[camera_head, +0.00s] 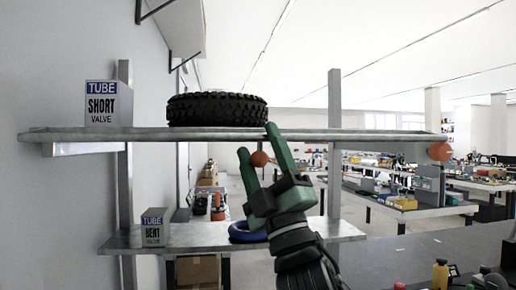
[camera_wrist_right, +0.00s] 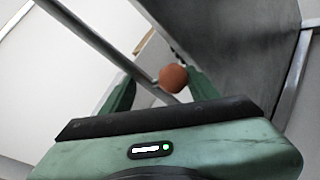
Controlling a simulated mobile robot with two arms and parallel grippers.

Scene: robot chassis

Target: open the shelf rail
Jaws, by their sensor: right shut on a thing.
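The upper metal shelf (camera_head: 350,135) runs across the head view, with a long bar along its front edge. An orange ball (camera_head: 440,151) sits at its right end. My right gripper (camera_head: 258,140) reaches up from below to the shelf's underside, its two green fingers around another orange ball (camera_head: 259,159). In the wrist view this orange ball (camera_wrist_right: 173,77) sits between the fingers, beside a thin grey rod (camera_wrist_right: 105,48). The gripper is shut on the ball; the exact contact is partly hidden. My left gripper is not in view.
A black tyre (camera_head: 217,109) and a SHORT VALVE box (camera_head: 107,104) stand on the upper shelf. The lower shelf (camera_head: 200,240) holds a BENT VALVE box (camera_head: 154,228) and a blue ring (camera_head: 247,232). An upright post (camera_head: 334,170) stands right of my gripper.

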